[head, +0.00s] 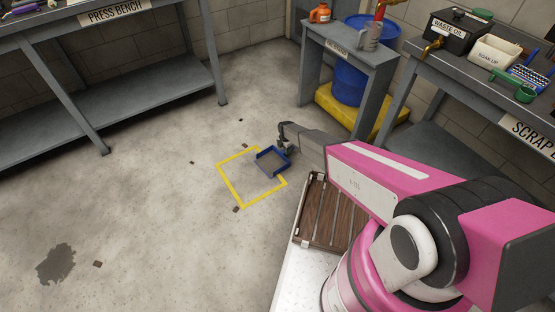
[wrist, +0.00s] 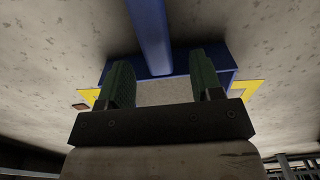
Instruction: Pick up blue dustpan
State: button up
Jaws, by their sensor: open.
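The blue dustpan (head: 272,160) lies by the right side of a yellow square outline on the floor, its inside greyish. My gripper (head: 284,138) is at its far right edge in the head view and hides part of it, including most of the handle. In the wrist view, the dustpan's blue handle (wrist: 150,35) runs up from its pan, and the open green-padded fingers of my gripper (wrist: 161,70) stand to either side of the line of the handle. The fingers are apart, with nothing seen clamped. I cannot tell whether they touch the dustpan.
The yellow floor outline (head: 231,188) has small dark bits around it. A dark stain (head: 56,264) lies at the lower left. The press bench (head: 110,30) stands at the back left, a small grey stand (head: 350,50) at the back, and the scrap bench (head: 470,75) right. Open floor lies left.

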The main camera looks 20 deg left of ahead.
aim_at(278, 157)
notch_tip(278, 157, down, 4)
jog(key=shift+w+r, duration=0.1)
jog(key=shift+w, duration=0.05)
grip_shut()
